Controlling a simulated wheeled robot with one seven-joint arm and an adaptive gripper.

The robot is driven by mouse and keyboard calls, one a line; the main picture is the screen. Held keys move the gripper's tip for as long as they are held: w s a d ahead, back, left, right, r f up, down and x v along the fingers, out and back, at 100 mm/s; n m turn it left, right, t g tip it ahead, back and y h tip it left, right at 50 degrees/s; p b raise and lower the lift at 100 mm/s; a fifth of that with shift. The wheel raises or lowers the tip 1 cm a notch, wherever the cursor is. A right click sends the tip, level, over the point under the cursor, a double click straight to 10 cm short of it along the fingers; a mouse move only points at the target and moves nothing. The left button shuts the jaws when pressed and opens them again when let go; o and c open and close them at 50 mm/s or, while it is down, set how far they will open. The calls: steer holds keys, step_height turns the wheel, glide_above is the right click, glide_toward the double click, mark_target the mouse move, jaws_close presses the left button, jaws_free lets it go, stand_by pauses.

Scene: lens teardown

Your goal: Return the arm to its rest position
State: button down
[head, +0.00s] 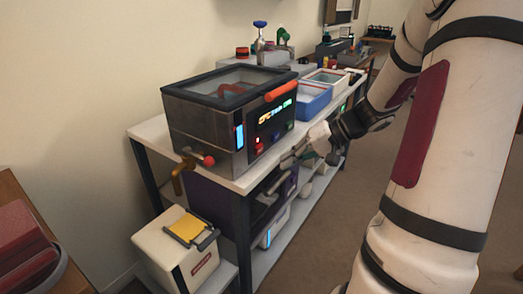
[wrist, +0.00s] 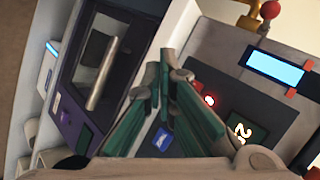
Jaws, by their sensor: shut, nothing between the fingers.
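My gripper (head: 292,160) is at the end of my arm, in front of the metal bath machine at the bench's front edge in the head view. In the wrist view my gripper (wrist: 164,60) shows two green-sided fingers with their tips together and nothing between them. The machine's front panel (wrist: 275,110) with a lit blue display lies beyond the fingers, to the right. I cannot tell the exact gap between the fingertips and the machine. My arm (head: 440,150) fills the right of the head view.
The bench (head: 150,130) carries the metal machine (head: 205,130), a blue tray (head: 313,100) and taps (head: 262,40). A purple unit (head: 215,205) sits on the shelf below, also in the wrist view (wrist: 75,130). A white box (head: 172,250) stands lower left. Open floor (head: 330,215) lies right of the bench.

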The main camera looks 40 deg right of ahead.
stand_by(0.5)
steer(key=s+a+r+n+g+h, duration=0.1)
steer(key=s+a+r+n+g, duration=0.2)
steer(key=a, duration=0.6)
steer(key=s+a+r+n+g+h, duration=0.1)
steer(key=s+a+r+g, duration=0.3)
steer(key=a, duration=0.5)
steer(key=s+a+r+n+h, duration=0.1)
steer(key=s+a+h, duration=0.1)
steer(key=s, duration=0.7)
steer(key=s+a+r+n+h, duration=0.1)
steer(key=s+a+n+h, duration=0.15)
steer(key=s, duration=0.75)
step_height(320, 180, up, 21)
steer(key=t+p, duration=0.4)
steer(key=p, duration=1.5)
steer(key=shift+d+f, duration=0.15)
steer(key=shift+d, duration=0.05)
